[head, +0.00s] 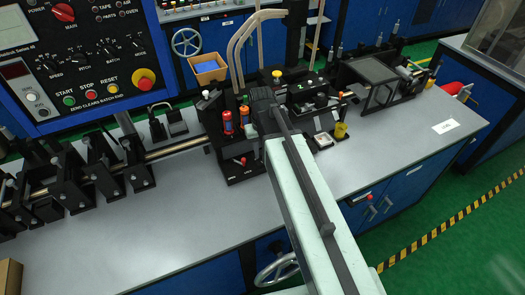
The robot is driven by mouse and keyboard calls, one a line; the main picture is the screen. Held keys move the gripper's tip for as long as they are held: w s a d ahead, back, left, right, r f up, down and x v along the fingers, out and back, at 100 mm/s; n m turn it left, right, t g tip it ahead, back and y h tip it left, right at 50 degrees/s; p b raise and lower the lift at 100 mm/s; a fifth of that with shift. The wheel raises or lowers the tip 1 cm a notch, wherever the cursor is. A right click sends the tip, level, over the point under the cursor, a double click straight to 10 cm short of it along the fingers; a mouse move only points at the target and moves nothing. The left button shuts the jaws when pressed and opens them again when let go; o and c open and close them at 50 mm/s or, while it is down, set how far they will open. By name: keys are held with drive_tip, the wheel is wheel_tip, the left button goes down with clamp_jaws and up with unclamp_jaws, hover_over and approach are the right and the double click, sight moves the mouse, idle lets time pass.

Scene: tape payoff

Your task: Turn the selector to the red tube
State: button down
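A red upright cylinder (228,122), which may be the red tube, stands in a black fixture (232,172) on the grey bench. An orange-red cylinder (245,115) stands just right of it. A small red-tipped part (242,161) sticks out of the front of the fixture; I cannot tell if it is the selector. My pale green arm reaches up from the lower right. My dark gripper (262,102) is at its far end, just right of the cylinders. Its fingers are too small and dark to tell open from shut. It hides part of the fixture behind it.
A control panel (85,60) with knobs and buttons stands at upper left. Black clamps on a rod (90,172) line the bench's left side. The bench front (150,235) is clear.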

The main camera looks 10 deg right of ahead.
drive_tip(key=m, duration=0.4)
drive_tip(key=shift+m, duration=0.3)
drive_tip(key=m, duration=0.4)
drive_tip(key=shift+m, duration=0.3)
drive_tip(key=c, duration=1.1)
unclamp_jaws()
wheel_tip(320, 180, up, 8)
drive_tip(key=p, duration=0.8)
drive_tip(key=shift+f, duration=0.1)
